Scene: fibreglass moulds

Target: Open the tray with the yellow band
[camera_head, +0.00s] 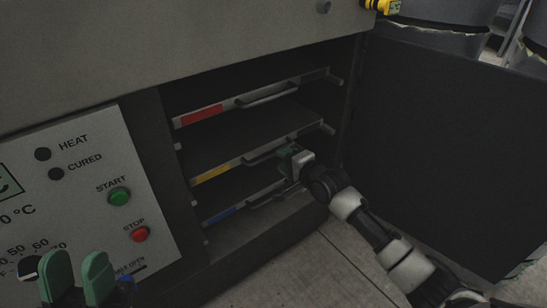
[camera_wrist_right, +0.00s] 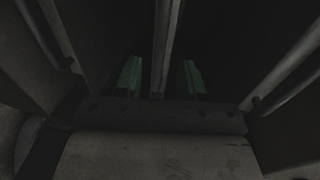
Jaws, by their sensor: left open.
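The tray with the yellow band (camera_head: 211,174) is the middle one of three in the open oven cabinet. It sits inside, its front edge in line with the trays above and below. Its bar handle (camera_head: 262,155) is partly hidden by my right gripper (camera_head: 291,160), which is at the handle's right end. In the right wrist view the green fingers (camera_wrist_right: 161,78) are apart, with a pale bar (camera_wrist_right: 165,45) running between them; neither finger visibly presses on it. My left gripper (camera_head: 77,265) is open and empty at the lower left, before the control panel.
The red-banded tray (camera_head: 202,114) is above and the blue-banded tray (camera_head: 219,214) below, both with bar handles. The open cabinet door (camera_head: 440,140) stands at the right, beside my right arm. The control panel (camera_head: 75,190) is at the left. Bare floor (camera_head: 310,270) lies in front.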

